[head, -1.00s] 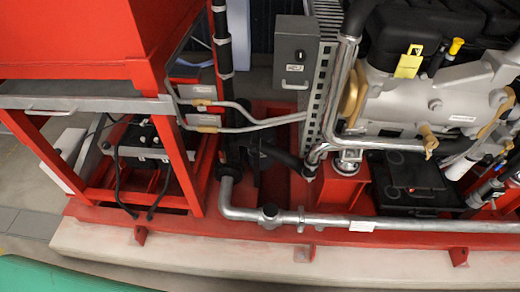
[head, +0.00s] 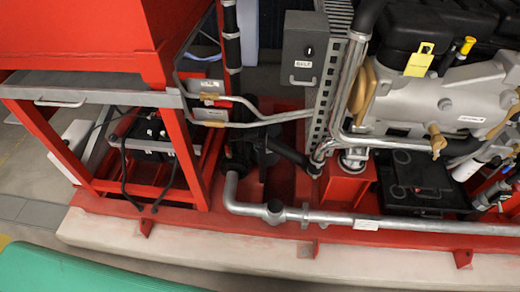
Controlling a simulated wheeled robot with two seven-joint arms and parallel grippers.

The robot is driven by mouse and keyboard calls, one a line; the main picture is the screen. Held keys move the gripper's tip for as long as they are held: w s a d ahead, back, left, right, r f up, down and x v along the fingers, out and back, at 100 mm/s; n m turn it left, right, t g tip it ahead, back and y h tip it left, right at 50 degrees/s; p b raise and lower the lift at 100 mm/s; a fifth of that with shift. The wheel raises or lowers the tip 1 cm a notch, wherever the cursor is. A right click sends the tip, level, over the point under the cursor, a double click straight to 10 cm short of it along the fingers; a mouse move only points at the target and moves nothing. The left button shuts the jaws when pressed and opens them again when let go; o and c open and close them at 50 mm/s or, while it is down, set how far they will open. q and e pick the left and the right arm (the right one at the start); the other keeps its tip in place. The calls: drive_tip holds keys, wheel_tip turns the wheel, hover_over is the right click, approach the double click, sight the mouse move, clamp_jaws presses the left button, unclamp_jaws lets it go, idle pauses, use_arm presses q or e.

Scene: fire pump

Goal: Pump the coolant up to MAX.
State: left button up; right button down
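The fire pump's engine (head: 440,105) stands at the upper right, a silver block with black covers. A yellow tag (head: 419,60) and a yellow-topped cap (head: 466,46) are on its top. I cannot make out a coolant pump, a coolant level or a MAX mark. Neither of my grippers is in view.
A red frame (head: 185,150) with a red tank (head: 80,35) above it stands at the left. A silver pipe (head: 330,217) runs low along the red base. A pale plinth (head: 190,245) edges the floor. A green surface (head: 90,272) lies at the lower left.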

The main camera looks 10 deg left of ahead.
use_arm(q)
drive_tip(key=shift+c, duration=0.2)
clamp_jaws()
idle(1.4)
